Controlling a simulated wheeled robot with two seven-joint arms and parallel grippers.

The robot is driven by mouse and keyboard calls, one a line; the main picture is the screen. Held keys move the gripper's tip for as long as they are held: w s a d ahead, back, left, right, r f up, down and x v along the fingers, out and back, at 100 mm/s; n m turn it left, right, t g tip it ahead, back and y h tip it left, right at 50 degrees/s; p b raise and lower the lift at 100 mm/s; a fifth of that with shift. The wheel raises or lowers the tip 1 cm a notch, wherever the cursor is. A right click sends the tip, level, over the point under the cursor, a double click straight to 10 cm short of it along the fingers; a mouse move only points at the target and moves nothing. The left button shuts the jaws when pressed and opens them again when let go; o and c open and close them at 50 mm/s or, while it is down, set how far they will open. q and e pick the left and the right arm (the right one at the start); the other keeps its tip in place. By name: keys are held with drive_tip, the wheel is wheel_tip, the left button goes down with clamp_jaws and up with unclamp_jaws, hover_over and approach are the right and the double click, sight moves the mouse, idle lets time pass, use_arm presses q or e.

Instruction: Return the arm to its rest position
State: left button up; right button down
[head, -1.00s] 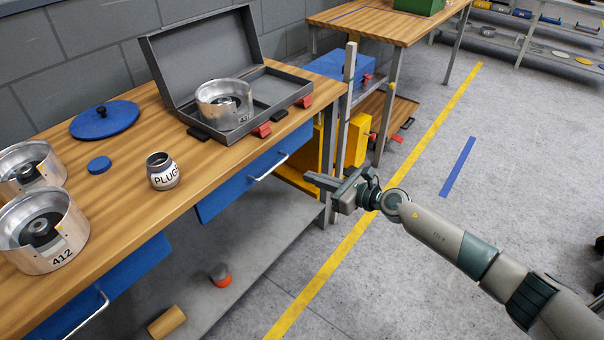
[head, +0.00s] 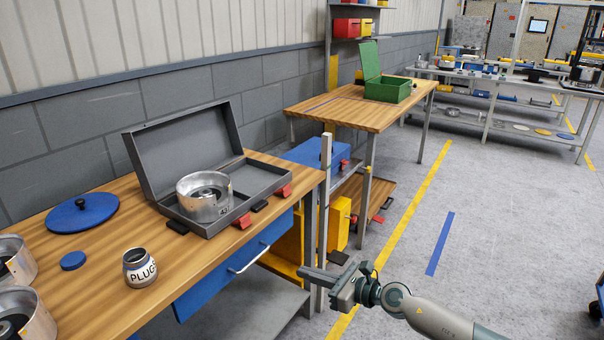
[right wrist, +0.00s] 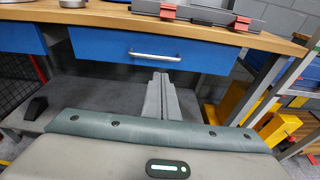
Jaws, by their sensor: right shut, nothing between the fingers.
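My right gripper (head: 330,283) is shut and empty. In the head view it hangs over the floor, off the front right corner of the wooden workbench and apart from it. In the right wrist view its fingers (right wrist: 164,97) lie together, in front of the bench's blue drawer (right wrist: 150,50). My right arm (head: 435,318) comes in from the lower right. My left gripper is not in view.
On the bench (head: 200,262) an open grey case (head: 232,228) holds a metal clutch housing (head: 204,196). A plugs jar (head: 139,268) and a blue lid (head: 82,211) stand left. A green box (head: 389,88) stands on the back table.

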drive_tip(key=s+d+f+m+t+h, duration=0.1)
drive_tip(key=s+d+f+m+h, duration=0.25)
drive_tip(key=f+m, duration=0.6)
drive_tip(key=s+d+f+m+t+h, duration=0.2)
drive_tip(key=s+d+f+m, duration=0.15)
drive_tip(key=f+m, duration=0.6)
drive_tip(key=s+d+f+m+t+h, duration=0.1)
drive_tip(key=s+d+f+m+h, duration=0.25)
drive_tip(key=f+m, duration=0.55)
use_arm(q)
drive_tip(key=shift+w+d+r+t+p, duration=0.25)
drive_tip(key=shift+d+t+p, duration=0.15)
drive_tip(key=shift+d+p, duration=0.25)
use_arm(e)
drive_tip(key=s+d+f+m+g+h, duration=0.1)
drive_tip(key=s+f+m, duration=0.4)
drive_tip(key=s, duration=0.6)
drive_tip(key=s+d+f+m+g+h, duration=0.1)
drive_tip(key=s+d+f+m+g, duration=0.2)
drive_tip(key=s+f+m, duration=0.3)
drive_tip(key=s+d+f+m+g, duration=0.2)
drive_tip(key=s+f+m, duration=0.3)
drive_tip(key=s+f, duration=0.5)
drive_tip(key=s+g, duration=0.1)
drive_tip(key=s, duration=0.5)
drive_tip(key=shift+s+m+h, duration=0.4)
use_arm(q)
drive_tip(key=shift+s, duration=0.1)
use_arm(e)
drive_tip(key=shift+r, duration=0.1)
